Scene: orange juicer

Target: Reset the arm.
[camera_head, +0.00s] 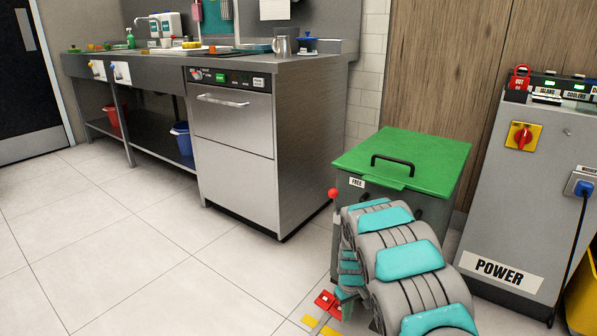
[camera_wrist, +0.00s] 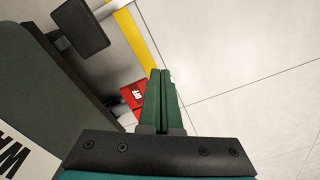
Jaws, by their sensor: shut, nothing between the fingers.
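My arm, with grey links and teal pads, reaches down in the head view beside the green-lidded bin (camera_head: 420,150). In the wrist view my gripper (camera_wrist: 160,72) has its two green fingers pressed together, with nothing between them. It points down towards the floor. A red block with a white label (camera_wrist: 133,95) shows just left of the fingertips; I cannot tell whether they touch. Red parts (camera_head: 327,302) also show low beside the bin in the head view, partly hidden by my arm.
The grey power cabinet (camera_head: 500,268) stands at right, with a red-and-yellow switch (camera_head: 523,136) and blue plug. A red-knobbed lever (camera_head: 333,193) rises by the bin. A steel dishwasher (camera_head: 235,120) and counter stand behind. Open tiled floor (camera_head: 110,240) lies left.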

